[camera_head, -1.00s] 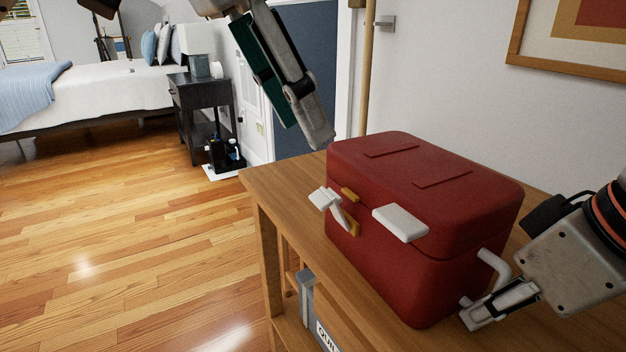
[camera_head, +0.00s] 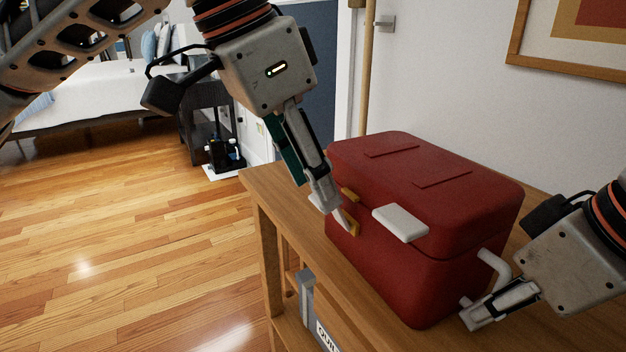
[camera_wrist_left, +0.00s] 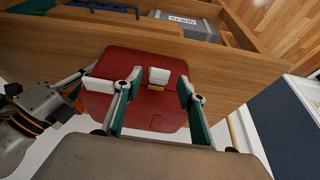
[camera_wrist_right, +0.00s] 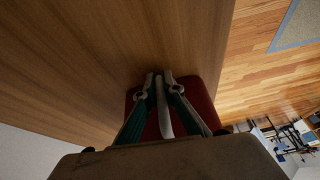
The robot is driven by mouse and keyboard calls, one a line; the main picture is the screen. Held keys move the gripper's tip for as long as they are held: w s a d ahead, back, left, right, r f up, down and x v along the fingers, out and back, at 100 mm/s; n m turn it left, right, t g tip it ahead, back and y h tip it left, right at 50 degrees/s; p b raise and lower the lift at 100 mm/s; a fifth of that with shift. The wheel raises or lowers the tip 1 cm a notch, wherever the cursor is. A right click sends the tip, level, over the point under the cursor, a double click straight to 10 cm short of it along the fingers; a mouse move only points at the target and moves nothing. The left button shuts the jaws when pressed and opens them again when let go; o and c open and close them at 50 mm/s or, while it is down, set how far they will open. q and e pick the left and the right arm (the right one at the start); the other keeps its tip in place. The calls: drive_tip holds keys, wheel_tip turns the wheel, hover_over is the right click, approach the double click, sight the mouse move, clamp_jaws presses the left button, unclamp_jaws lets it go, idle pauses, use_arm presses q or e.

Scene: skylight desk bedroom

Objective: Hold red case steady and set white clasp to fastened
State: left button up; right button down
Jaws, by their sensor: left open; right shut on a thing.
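The red case (camera_head: 430,180) stands upright on a wooden table, lid down. The white clasp (camera_head: 343,218) is on its front, beside two yellow plates (camera_head: 350,194), and swings out from the case. My left gripper (camera_head: 325,200) is open at the clasp and hides its outer end. In the left wrist view the white clasp (camera_wrist_left: 159,75) lies between the two spread fingertips (camera_wrist_left: 158,86); contact cannot be told. My right gripper (camera_head: 480,312) is shut on the white side handle (camera_head: 495,265) at the case's right end. The handle (camera_wrist_right: 164,118) also shows between the fingers in the right wrist view.
A white front handle (camera_head: 400,222) juts from the case right of the clasp. The wooden table (camera_head: 290,200) has a lower shelf with a grey labelled box (camera_head: 307,290). A wall stands behind the case. Open wooden floor (camera_head: 130,240) lies left of the table.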

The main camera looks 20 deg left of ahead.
use_arm(q)
drive_tip(key=shift+w+d+f, duration=0.15)
drive_tip(key=shift+d+f, duration=0.05)
drive_tip(key=shift+f, duration=0.25)
drive_tip(key=c, duration=1.1)
